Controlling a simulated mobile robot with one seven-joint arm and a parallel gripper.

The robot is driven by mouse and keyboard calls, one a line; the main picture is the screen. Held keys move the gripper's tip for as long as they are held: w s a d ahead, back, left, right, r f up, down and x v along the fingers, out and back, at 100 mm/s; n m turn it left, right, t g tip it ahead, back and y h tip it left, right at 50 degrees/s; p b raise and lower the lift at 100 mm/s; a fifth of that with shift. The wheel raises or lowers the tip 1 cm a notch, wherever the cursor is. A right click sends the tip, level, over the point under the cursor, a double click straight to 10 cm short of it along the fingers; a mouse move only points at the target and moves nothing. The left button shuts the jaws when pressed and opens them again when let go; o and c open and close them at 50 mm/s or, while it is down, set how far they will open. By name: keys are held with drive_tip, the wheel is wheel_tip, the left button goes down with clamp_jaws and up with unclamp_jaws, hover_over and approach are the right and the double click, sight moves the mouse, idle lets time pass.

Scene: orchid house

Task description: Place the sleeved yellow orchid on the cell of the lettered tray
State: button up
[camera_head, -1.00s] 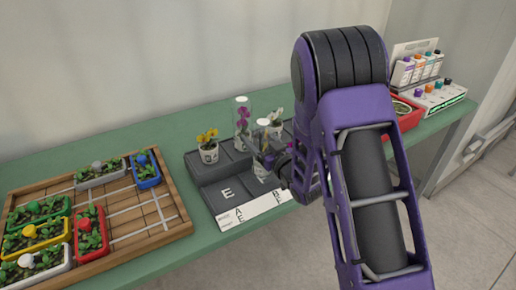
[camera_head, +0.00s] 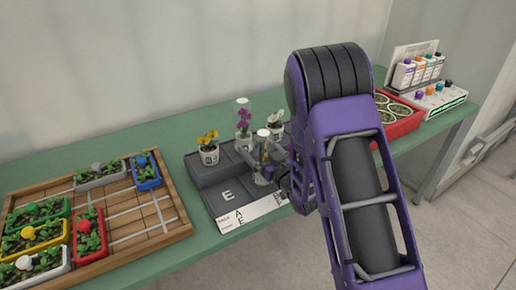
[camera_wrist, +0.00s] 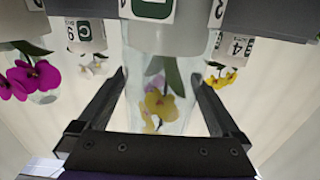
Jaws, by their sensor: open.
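The sleeved yellow orchid (camera_wrist: 160,100) stands in a clear sleeve between my jaws in the wrist view, its white pot at the top of that picture. In the head view the same orchid (camera_head: 263,147) is upright at the front of the dark lettered tray (camera_head: 212,172), over the cell area right of the cell marked E. Whether its pot touches the tray is hard to tell. My gripper (camera_head: 270,168) is open around the sleeve, also seen in the wrist view (camera_wrist: 158,95). My arm hides the tray's right part.
A yellow orchid (camera_head: 208,147), a magenta orchid (camera_head: 243,120) in a clear sleeve and a white orchid (camera_head: 276,124) stand behind it. A white letter card (camera_head: 250,214) lines the tray's front. A wooden seedling tray (camera_head: 150,222) lies left; a red tray (camera_head: 402,124) is right.

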drive_tip(key=shift+r, duration=0.25)
drive_tip(key=v, duration=1.2)
drive_tip(key=shift+w+f, duration=0.1)
